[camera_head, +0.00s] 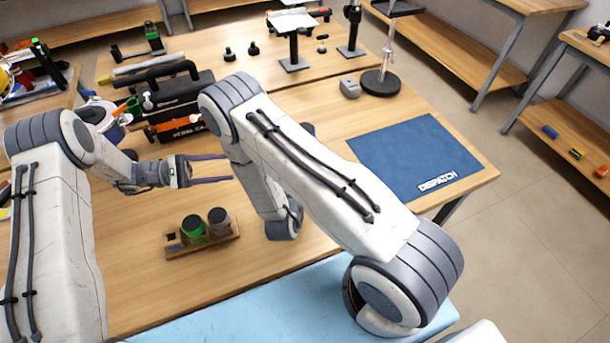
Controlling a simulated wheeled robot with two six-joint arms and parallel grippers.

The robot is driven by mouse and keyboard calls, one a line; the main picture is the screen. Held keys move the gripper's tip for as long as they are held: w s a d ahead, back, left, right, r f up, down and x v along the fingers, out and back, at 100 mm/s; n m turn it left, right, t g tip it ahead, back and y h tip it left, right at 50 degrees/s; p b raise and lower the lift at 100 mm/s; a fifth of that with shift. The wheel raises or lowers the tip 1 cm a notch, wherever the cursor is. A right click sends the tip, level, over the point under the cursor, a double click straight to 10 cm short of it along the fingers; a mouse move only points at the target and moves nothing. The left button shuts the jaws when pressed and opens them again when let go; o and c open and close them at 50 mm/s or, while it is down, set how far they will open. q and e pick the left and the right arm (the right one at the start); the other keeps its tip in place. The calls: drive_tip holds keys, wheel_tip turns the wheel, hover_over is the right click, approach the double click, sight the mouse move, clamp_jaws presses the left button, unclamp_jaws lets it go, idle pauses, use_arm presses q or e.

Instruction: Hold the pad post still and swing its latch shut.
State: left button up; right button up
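I cannot tell for certain which item is the pad post. A black post (293,48) with a pale flat plate on top stands on a square base at the back of the table. Another black post (353,32) stands to its right. No latch can be made out on either. My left gripper (211,169) is open and empty over the table at left centre, its two fingers pointing right, well apart from both posts. My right arm folds across the middle of the view. Its gripper is not visible, probably hidden behind my own arm.
A wooden holder (175,253) with a green cylinder (193,227) and a dark cylinder (219,219) stands near the front. A toolbox (177,104) is behind my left gripper. A blue mat (415,155) lies right. A chrome stand (381,83) and a grey block (350,88) stand behind it.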

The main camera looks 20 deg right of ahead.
clamp_jaws()
idle(1.2)
idle(0.3)
idle(1.3)
drive_tip(key=shift+f, duration=0.1)
idle(0.5)
